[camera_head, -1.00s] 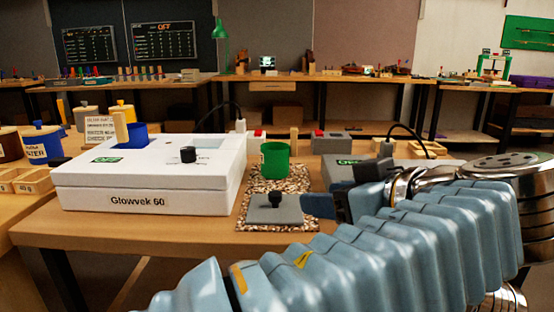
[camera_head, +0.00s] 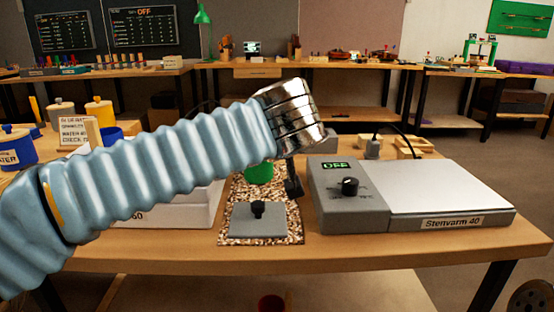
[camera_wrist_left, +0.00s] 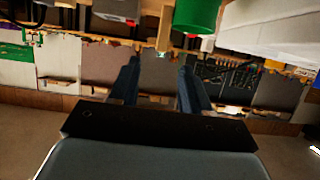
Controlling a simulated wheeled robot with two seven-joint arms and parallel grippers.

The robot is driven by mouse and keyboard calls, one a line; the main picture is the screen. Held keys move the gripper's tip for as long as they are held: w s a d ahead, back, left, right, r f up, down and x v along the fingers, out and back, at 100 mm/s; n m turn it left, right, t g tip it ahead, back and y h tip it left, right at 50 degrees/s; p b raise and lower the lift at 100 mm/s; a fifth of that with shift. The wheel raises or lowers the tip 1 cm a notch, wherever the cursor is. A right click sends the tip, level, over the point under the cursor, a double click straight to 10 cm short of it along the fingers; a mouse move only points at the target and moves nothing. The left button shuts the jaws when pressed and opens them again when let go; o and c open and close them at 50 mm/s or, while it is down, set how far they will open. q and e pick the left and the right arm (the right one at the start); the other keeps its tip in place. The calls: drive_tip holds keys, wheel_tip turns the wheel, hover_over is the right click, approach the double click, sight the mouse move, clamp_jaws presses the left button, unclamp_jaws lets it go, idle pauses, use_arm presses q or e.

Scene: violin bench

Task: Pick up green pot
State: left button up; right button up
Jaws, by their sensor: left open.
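The green pot (camera_head: 259,172) stands on a speckled mat (camera_head: 290,222) in the middle of the bench. My left arm crosses in front and hides its upper part. My left gripper (camera_head: 293,186) hangs from the metal wrist just right of the pot, mostly hidden in the head view. In the left wrist view, the tilted picture shows the two dark fingers (camera_wrist_left: 158,85) apart with nothing between them. The pot (camera_wrist_left: 198,14) is at the top edge there, beyond the right-hand finger. My right gripper is in neither view.
A grey lid-like plate with a black knob (camera_head: 258,220) lies on the mat in front of the pot. The Stenvarm 40 hot plate (camera_head: 440,192) stands at right. A white box (camera_head: 165,212) is mostly behind my arm at left. Bare wood shows along the front edge.

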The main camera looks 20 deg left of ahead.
use_arm(q)
drive_tip(key=p+x, duration=0.1)
drive_tip(key=x, duration=1)
drive_tip(key=shift+w+a+p, duration=0.1)
drive_tip(key=shift+p, duration=0.3)
clamp_jaws()
